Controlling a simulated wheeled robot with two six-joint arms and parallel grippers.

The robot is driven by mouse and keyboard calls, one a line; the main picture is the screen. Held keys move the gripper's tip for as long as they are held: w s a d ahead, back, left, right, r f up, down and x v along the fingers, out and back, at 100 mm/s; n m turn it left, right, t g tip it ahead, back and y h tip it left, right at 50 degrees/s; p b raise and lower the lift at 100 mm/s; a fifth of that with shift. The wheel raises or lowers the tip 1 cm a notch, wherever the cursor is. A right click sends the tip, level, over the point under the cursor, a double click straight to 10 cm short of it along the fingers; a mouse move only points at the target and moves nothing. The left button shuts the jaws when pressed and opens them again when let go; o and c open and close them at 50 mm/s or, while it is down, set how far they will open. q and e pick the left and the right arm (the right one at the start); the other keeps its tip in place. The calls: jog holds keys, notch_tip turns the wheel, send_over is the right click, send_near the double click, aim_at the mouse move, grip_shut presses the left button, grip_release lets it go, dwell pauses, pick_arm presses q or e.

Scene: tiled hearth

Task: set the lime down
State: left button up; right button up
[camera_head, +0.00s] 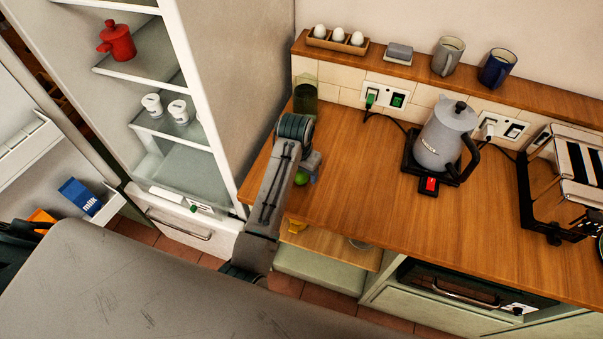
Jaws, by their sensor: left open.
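The lime (301,178) is a small green ball low by the left part of the wooden counter (350,210). My left arm reaches up over the counter from below. My left gripper (311,168) is right at the lime and open; the arm's wrist hides most of its fingers and part of the lime. I cannot tell whether the lime touches a finger. My right gripper is not in view.
A grey kettle (444,135) stands on its base right of the gripper, with a toaster (570,180) farther right. A dark green glass jar (305,97) stands behind my wrist. The counter between gripper and kettle is clear. An open fridge (180,130) is at left.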

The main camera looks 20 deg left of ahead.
aim_at(301, 173)
pick_arm(q)
jog(key=shift+w+a+f+p, duration=0.1)
jog(key=shift+w+f+p, duration=0.1)
jog(key=shift+f, duration=0.6)
jog(key=shift+w+f+p, duration=0.1)
jog(key=shift+f+p, duration=0.1)
jog(key=shift+f, duration=0.6)
jog(key=c, duration=1.2)
jog(key=shift+o, duration=0.2)
jog(key=shift+r, duration=0.1)
